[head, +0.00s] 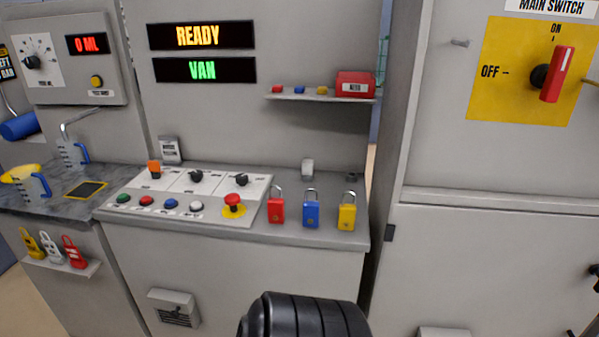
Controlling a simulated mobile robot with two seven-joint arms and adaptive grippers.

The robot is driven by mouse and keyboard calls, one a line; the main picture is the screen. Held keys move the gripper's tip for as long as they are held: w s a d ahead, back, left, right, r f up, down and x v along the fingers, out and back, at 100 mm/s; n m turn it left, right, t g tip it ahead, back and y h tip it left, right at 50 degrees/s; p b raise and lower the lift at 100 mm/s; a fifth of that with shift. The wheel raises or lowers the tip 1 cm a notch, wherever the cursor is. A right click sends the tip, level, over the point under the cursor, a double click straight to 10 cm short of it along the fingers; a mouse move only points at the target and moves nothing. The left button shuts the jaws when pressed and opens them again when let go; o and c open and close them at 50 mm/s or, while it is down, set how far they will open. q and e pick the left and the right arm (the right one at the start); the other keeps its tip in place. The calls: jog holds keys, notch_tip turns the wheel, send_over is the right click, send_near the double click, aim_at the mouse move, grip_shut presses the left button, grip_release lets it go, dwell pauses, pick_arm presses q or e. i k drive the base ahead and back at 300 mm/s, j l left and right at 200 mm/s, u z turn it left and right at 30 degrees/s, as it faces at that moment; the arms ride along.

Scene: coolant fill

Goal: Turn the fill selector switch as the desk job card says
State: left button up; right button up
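The sloped desk panel (259,187) carries three selector switches in a row: one with an orange knob (154,168), one with a black knob in the middle (196,176) and one with a black knob at the right (241,180). Their labels are too small to read, so I cannot tell which is the fill selector. A small card (170,150) stands behind the panel; its text is unreadable. The displays read "READY" (198,36) and "VAN" (203,70). Neither gripper shows; only a black ribbed part of my own body is at the bottom centre.
A red mushroom button (233,201) and several push buttons sit in front of the switches. Red (276,207), blue (311,211) and yellow (347,214) padlocks stand right of them. A dosing unit (66,80) reads "0 ML". Jugs stand on the left counter (110,183).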

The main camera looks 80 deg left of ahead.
aim_at(197, 175)
jog(key=u, duration=3.5)
